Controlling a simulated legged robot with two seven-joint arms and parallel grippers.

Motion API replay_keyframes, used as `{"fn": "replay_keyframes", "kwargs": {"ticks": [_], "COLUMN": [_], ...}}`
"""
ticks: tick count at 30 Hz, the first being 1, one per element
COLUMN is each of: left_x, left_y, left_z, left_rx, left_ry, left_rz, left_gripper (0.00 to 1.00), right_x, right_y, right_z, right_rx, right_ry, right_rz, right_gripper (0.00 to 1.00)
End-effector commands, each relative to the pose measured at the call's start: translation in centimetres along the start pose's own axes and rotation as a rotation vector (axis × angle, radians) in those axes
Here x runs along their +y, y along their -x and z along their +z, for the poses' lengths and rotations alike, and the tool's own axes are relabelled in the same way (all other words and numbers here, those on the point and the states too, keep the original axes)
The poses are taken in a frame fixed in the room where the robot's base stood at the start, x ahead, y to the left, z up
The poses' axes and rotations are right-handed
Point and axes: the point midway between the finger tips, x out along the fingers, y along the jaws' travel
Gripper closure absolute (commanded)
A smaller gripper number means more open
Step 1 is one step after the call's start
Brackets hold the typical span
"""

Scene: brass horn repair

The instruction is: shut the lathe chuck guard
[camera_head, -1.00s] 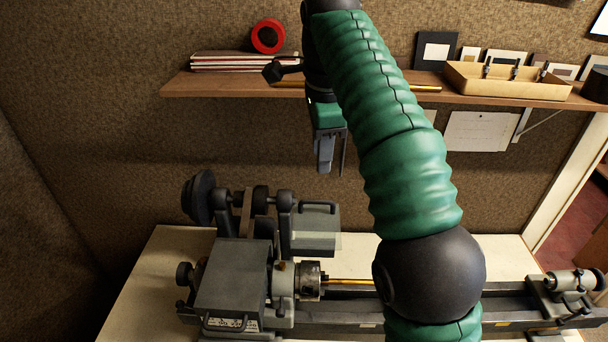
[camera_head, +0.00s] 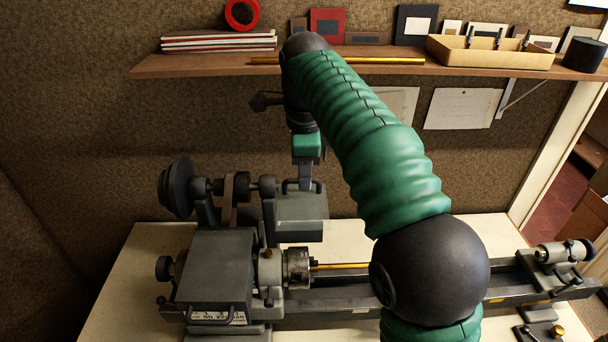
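The lathe chuck guard (camera_head: 301,212) is a grey cover with a clear lower edge and a dark bar handle along its top. It stands raised behind the lathe chuck (camera_head: 297,268), which is uncovered and has a thin brass rod (camera_head: 341,266) coming out to the right. My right gripper (camera_head: 304,186) points down from the green-sleeved arm, with its fingers at the guard's handle. The fingers overlap the handle in this view, so I cannot tell whether they are closed around it. My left gripper is not in view.
The grey lathe headstock (camera_head: 213,268) stands left of the chuck, and the tailstock (camera_head: 562,254) is at the right. Above, a wooden shelf (camera_head: 200,67) holds a red tape roll, frames and a tool tray (camera_head: 490,55). My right arm hides part of the lathe bed.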

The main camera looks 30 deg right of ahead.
Motion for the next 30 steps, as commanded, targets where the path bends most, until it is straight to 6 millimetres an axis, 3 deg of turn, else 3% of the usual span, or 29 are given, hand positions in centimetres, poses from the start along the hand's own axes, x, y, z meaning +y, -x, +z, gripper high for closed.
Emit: {"fn": "replay_keyframes", "kwargs": {"ticks": [8, 16, 30], "left_x": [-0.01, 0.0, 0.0], "left_y": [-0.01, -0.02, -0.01], "left_z": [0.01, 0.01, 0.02], "left_rx": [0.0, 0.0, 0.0], "left_ry": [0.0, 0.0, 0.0], "left_rz": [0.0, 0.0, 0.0], "left_gripper": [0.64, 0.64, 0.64], "right_x": [-0.07, -0.08, -0.03], "right_y": [-0.43, -0.44, -0.36], "right_z": [0.05, 0.05, -0.05], "right_rx": [0.0, 0.001, 0.001], "right_ry": [0.0, 0.0, -0.001], "right_rz": [0.0, 0.001, 0.0], "right_gripper": [0.67, 1.0, 1.0]}}
